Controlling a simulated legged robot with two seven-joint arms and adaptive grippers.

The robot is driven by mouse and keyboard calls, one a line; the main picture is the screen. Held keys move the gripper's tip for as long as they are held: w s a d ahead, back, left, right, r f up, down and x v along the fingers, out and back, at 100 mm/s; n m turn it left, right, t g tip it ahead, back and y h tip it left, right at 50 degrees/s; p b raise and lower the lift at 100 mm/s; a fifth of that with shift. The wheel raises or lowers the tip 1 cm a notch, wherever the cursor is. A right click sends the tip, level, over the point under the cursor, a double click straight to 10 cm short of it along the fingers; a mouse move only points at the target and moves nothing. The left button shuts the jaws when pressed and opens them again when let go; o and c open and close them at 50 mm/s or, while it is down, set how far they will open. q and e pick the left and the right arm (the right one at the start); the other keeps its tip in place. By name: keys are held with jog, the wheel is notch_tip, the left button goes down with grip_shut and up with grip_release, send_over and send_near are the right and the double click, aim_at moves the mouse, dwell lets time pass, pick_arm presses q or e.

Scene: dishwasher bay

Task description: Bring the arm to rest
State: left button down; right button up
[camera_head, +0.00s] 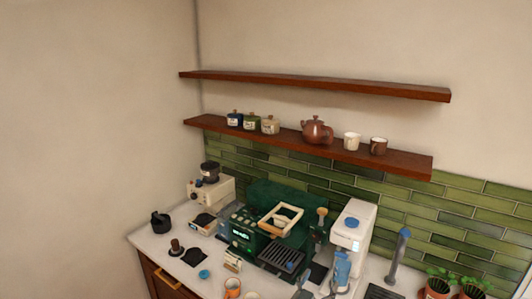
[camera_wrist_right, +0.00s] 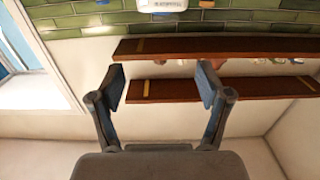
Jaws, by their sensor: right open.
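My right gripper (camera_head: 372,248) is at the lower right of the head view, in front of the counter and the white appliance. Its two grey fingers with blue pads stand well apart. In the wrist view, my right gripper (camera_wrist_right: 161,80) is open, with nothing between its fingers. Beyond the fingers, the two shelves appear upside down, apart from the gripper. My left gripper is in neither view.
A green espresso machine (camera_head: 264,224) and a white appliance (camera_head: 352,228) stand on the white counter (camera_head: 150,239). The upper shelf (camera_head: 310,85) is bare. The lower shelf (camera_head: 390,158) holds jars, a teapot (camera_head: 317,131) and cups. Potted plants (camera_head: 437,287) stand at the lower right.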

jog(key=s+d+f+n+g+y, duration=0.25)
jog(key=s+f, duration=0.45)
jog(key=f, duration=0.6)
jog(key=s+d+f+n+g+y, duration=0.1)
jog(key=s+d+f+g+y, duration=0.4)
jog(key=f, duration=0.8)
jog(key=s+f+n+g+y, duration=0.15)
jog(key=s+f, duration=0.25)
jog(key=s, duration=0.7)
jog(key=s+f+n+g+y, duration=0.1)
jog(key=s+f+n+g, duration=0.2)
jog(key=s, duration=0.8)
jog(key=s+f+b, duration=0.2)
jog(key=f+b, duration=0.1)
jog(key=f, duration=1.5)
jog(key=s+f+b, duration=0.2)
jog(key=f+b, duration=0.1)
jog(key=f, duration=1.4)
pick_arm(q)
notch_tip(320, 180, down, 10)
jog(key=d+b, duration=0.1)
jog(key=b, duration=0.3)
pick_arm(e)
jog(key=s+d+f+n+g, duration=0.1)
jog(key=s+d+f, duration=0.1)
jog(key=s+f, duration=1.4)
notch_tip(320, 180, down, 3)
jog(key=shift+s+r+g, duration=0.1)
jog(key=shift+s+g, duration=0.2)
jog(key=shift+g, duration=0.1)
